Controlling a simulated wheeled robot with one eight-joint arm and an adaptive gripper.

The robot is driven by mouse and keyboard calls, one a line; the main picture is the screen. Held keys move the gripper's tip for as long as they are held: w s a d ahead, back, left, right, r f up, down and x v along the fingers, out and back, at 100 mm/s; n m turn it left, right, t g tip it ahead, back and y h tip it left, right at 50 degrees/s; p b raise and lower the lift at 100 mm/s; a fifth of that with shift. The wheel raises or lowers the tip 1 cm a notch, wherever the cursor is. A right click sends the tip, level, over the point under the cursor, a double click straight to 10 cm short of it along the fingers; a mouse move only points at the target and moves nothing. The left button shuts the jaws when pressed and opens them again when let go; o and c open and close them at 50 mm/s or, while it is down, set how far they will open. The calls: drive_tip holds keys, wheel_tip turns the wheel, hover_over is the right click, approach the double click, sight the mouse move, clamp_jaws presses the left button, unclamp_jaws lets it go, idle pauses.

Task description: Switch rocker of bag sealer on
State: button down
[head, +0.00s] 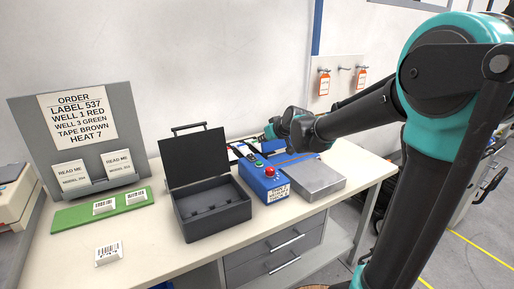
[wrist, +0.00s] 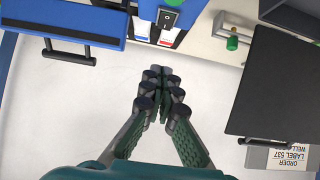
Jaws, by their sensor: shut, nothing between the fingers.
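The rocker (wrist: 170,18) is a small black switch near the top edge of the wrist view. Which side of the rocker is pressed is too small to tell. My gripper (wrist: 162,92) is shut and empty, below the rocker in the wrist view and apart from it. In the head view my arm reaches over the back of the table, and the fingertips are hard to make out there.
A blue control box (head: 266,182) with a red button stands beside an open black case (head: 212,215) and a grey metal block (head: 315,180). The case's lid (wrist: 278,85) is at right in the wrist view. A blue part with a black handle (wrist: 68,52) is at left.

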hover_over(250, 155)
drive_tip(key=s+d, duration=0.2)
drive_tip(key=f, duration=0.5)
drive_tip(key=shift+s+a+f, duration=0.1)
drive_tip(key=shift+a+f, duration=0.1)
drive_tip(key=shift+f, duration=0.1)
drive_tip(key=shift+w+a+f, duration=0.1)
drive_tip(key=shift+w+f, duration=0.1)
drive_tip(key=shift+f, duration=1)
drive_tip(key=shift+w+a+f, duration=0.1)
drive_tip(key=shift+f, duration=0.75)
drive_tip(key=shift+w+f+g, duration=0.1)
drive_tip(key=shift+f+g, duration=0.1)
drive_tip(key=shift+g, duration=0.2)
drive_tip(key=shift+w+a, duration=0.1)
drive_tip(key=shift+w+a+r, duration=0.2)
drive_tip(key=shift+w+a, duration=0.2)
drive_tip(key=shift+w, duration=0.2)
